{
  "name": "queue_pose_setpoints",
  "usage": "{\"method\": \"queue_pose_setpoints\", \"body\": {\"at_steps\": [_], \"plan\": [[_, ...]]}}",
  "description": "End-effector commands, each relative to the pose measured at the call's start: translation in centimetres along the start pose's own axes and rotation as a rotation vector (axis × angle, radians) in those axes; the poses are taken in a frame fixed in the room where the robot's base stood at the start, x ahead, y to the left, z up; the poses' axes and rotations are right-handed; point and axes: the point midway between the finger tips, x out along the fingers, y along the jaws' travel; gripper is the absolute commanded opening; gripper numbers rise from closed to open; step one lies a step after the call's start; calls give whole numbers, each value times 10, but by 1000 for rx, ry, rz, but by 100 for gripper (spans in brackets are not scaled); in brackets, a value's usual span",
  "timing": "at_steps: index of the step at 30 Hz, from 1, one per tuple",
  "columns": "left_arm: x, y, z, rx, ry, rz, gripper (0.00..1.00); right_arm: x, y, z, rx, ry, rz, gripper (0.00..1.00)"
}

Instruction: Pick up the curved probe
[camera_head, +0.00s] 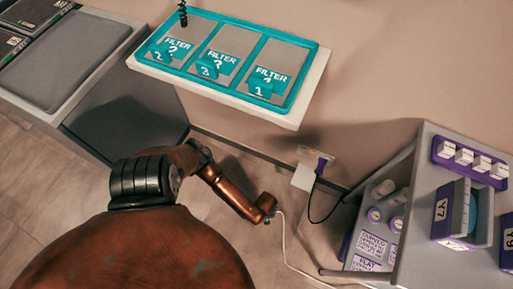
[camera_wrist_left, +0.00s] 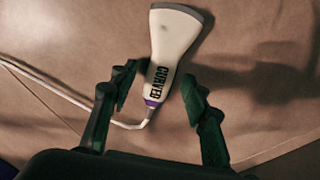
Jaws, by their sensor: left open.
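The curved probe (camera_wrist_left: 172,38) shows in the left wrist view. It is white, with a wide flared head at the top, dark "CURVED" lettering along its handle and a purple band at the lower end. A white cable leaves that end and runs left. My left gripper (camera_wrist_left: 158,84) is open, with one dark green finger on each side of the handle. Gaps show between the handle and both fingers. I cannot make out my left gripper or this probe in the head view. My right gripper is not in view.
A teal tray (camera_head: 316,62) with filter blocks sits on a white wall shelf. A white and purple device (camera_head: 320,165) with a black cable is at the wall. A grey shelf unit (camera_head: 428,160) stands right. A large brown rounded body fills the lower left. A white cable (camera_head: 284,244) hangs mid-view.

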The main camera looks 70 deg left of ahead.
Motion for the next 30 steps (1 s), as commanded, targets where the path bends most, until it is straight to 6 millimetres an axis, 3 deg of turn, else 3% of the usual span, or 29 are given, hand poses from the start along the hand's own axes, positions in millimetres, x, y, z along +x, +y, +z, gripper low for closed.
{"method": "queue_pose_setpoints", "body": {"at_steps": [5,23,30], "plan": [[-1,0,0,0,1,0,42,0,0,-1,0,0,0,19],[0,0,0,0,0,0,1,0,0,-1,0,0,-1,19],[0,0,0,0,-1,0,0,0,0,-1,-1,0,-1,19]]}}
